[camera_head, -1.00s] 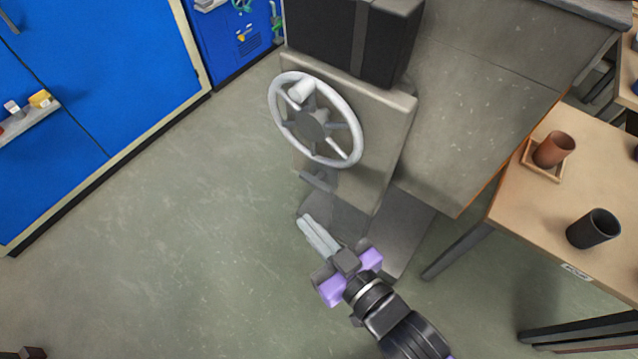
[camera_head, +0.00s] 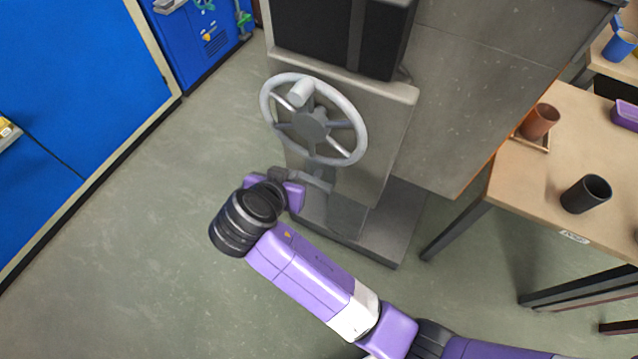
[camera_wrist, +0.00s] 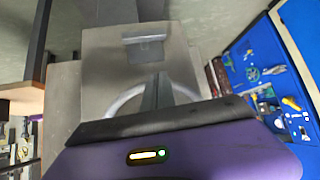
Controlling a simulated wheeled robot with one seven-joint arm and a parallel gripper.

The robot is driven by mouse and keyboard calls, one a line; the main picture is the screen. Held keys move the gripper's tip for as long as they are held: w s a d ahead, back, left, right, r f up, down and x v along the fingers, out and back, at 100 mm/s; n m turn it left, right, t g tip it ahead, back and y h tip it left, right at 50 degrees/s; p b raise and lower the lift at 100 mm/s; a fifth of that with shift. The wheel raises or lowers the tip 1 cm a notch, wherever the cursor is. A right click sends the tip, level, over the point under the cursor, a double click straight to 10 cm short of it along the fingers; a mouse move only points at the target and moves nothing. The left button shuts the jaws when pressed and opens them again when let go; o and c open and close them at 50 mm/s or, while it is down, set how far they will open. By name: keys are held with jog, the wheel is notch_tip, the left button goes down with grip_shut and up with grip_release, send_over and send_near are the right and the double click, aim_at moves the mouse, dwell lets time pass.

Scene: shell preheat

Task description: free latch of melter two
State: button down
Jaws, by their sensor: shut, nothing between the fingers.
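The melter is a grey stand (camera_head: 385,120) with a black top. A pale spoked handwheel (camera_head: 313,122) is on its front. A small grey lever, seemingly the latch (camera_head: 314,181), juts out below the wheel. My gripper (camera_head: 281,180) is close to the lever's left end; its fingers are mostly hidden in the head view, so I cannot tell whether they touch it. In the wrist view, the fingers (camera_wrist: 157,92) are shut and empty, overlapping the wheel rim (camera_wrist: 183,93). A grey block (camera_wrist: 145,45), perhaps the latch, shows beyond the fingertips.
A wooden table (camera_head: 545,190) at the right carries a brown cup (camera_head: 539,121) in a square tray and a black cup (camera_head: 586,194). A blue cabinet (camera_head: 80,90) stands at the left. The floor (camera_head: 130,270) between cabinet and melter is clear.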

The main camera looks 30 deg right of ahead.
jog(key=s+d+m+g, duration=0.1)
jog(key=s+d+f+m+h, duration=0.1)
jog(key=s, duration=0.1)
jog(key=shift+s+d+f+m+g, duration=0.1)
jog(key=shift+s+d+m+g, duration=0.1)
jog(key=shift+m+g, duration=0.15)
jog(key=shift+f, duration=0.1)
send_over(325, 185)
jog(key=s+a, duration=0.2)
notch_tip(325, 185, down, 7)
jog(key=f, duration=0.3)
jog(key=shift+w+a, duration=0.1)
jog(key=shift+w, duration=0.1)
jog(key=shift+f, duration=0.45)
jog(key=shift+f, duration=0.1)
jog(key=shift+s+f+b, duration=0.1)
jog(key=shift+b, duration=0.7)
